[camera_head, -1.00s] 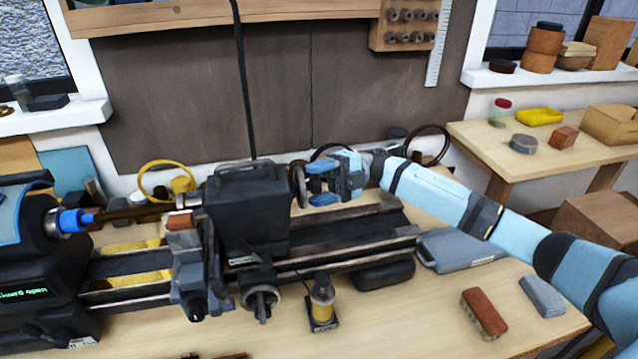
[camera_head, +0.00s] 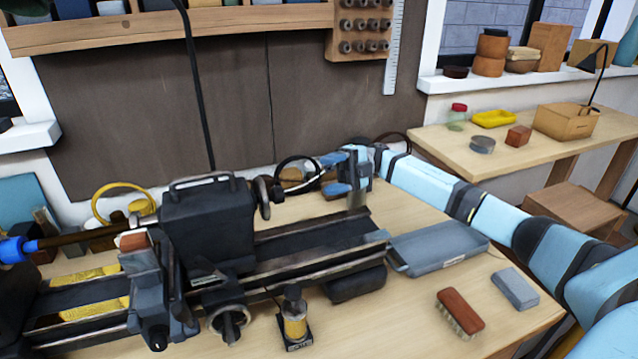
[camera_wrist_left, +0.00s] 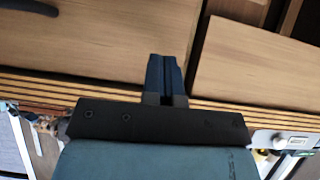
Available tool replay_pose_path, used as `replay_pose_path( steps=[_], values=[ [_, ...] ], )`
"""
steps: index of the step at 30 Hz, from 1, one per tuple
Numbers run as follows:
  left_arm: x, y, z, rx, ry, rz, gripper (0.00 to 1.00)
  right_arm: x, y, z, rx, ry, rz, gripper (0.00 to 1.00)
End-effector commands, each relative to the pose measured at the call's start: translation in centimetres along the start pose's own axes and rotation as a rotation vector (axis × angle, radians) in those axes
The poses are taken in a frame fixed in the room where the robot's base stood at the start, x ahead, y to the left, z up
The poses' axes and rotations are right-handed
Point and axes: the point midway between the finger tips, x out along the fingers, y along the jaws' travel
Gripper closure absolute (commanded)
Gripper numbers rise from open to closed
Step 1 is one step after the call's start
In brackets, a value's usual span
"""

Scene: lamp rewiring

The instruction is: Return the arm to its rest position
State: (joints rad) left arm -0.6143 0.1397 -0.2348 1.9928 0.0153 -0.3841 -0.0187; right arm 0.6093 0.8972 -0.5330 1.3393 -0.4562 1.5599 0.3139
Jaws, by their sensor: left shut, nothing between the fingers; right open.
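My right arm (camera_head: 495,220) reaches in from the right edge, behind the lathe's right end. My right gripper (camera_head: 331,174) is open and empty, with blue fingers pointing left. It is above the back right end of the lathe bed, to the right of the tailstock handwheel (camera_head: 265,197) and apart from it. My left gripper (camera_wrist_left: 166,76) shows only in the left wrist view. Its dark fingers are together with nothing between them, in front of wooden panels.
The black lathe (camera_head: 208,230) fills the left and middle of the bench (camera_head: 415,315). A grey tray (camera_head: 440,247), a brush (camera_head: 460,312) and a grey block (camera_head: 514,289) lie to the right. An oil bottle (camera_head: 294,320) stands in front. A side table (camera_head: 450,150) stands behind my arm.

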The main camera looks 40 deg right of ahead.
Motion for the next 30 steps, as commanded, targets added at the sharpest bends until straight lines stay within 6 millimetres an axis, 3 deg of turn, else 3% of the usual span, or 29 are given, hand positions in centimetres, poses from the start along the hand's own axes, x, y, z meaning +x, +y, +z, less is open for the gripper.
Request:
replay_pose_path(
  steps=[19, 23, 30],
  values=[
    [-0.2, 0.0, -0.6, -0.002, 0.004, 0.000, 1.00, -0.2, 0.5, -0.1, 0.000, 0.000, 0.000, 0.40],
    [-1.4, 0.1, -2.1, -0.001, -0.003, -0.001, 1.00, 0.1, 2.7, -0.7, -0.001, 0.000, 0.000, 0.40],
    [-4.3, -0.1, -6.6, 0.003, 0.007, -0.009, 1.00, 0.6, 7.5, -2.1, 0.000, 0.000, 0.000, 0.40]
  ],
)
